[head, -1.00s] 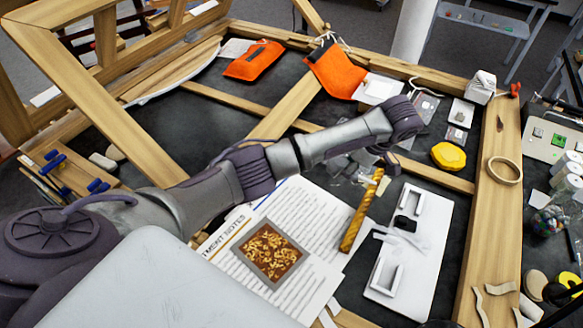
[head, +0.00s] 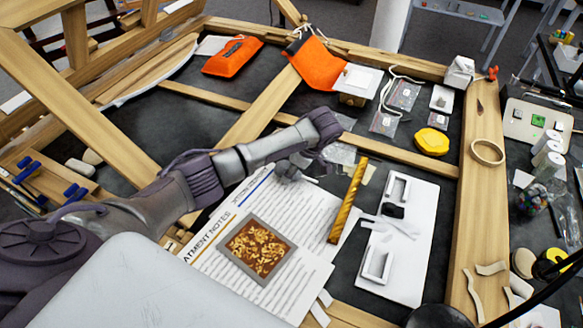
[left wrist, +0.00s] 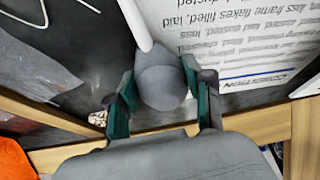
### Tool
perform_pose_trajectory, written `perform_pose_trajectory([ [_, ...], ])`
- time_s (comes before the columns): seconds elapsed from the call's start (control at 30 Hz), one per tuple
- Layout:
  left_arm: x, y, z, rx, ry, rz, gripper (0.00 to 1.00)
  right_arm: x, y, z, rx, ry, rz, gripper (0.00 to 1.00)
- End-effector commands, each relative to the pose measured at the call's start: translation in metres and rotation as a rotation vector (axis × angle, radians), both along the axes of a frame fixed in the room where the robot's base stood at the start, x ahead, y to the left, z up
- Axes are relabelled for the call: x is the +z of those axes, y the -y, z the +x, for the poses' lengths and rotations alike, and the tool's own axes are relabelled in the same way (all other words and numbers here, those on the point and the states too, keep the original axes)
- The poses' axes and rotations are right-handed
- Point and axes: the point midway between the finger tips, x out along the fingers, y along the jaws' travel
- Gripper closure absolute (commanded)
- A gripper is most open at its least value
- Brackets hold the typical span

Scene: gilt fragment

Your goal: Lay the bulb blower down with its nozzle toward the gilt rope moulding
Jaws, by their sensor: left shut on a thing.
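The bulb blower (left wrist: 160,88) shows in the left wrist view as a grey bulb with a white nozzle (left wrist: 136,22) pointing to the top of that picture. My left gripper (left wrist: 158,72) is shut on the bulb, with a green-edged finger on each side. In the head view my left gripper (head: 305,165) is just left of the gilt rope moulding's upper end, above the edge of the notes. The blower is hard to make out there. The gilt rope moulding (head: 347,203) lies slanted between the notes and a white board. My right gripper is not in view.
The printed notes (head: 295,220) carry a framed gilt picture sample (head: 258,250). The white board (head: 405,270) with white trays lies right of the moulding. Wooden frame bars cross the dark surface.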

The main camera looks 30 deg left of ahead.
Motion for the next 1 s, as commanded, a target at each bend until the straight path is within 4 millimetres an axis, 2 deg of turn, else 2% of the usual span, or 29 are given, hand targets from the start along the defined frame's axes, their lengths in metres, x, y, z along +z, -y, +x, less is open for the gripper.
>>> perform_pose_trajectory([
  [0.33, -0.004, 0.001, 0.000, 0.000, -0.001, -0.001, 0.89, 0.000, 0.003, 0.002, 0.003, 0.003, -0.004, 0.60],
  [0.37, -0.004, 0.000, 0.000, 0.000, 0.000, -0.001, 0.45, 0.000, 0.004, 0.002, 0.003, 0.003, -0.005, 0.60],
  [0.5, -0.003, 0.000, 0.000, 0.000, 0.000, 0.000, 0.24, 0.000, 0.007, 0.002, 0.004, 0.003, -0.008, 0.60],
  [0.83, -0.001, 0.000, 0.000, 0.001, 0.001, 0.000, 0.24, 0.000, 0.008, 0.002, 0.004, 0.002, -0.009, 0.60],
  [1.0, 0.016, 0.008, 0.002, -0.002, 0.004, -0.003, 0.24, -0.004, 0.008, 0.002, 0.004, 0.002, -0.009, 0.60],
])
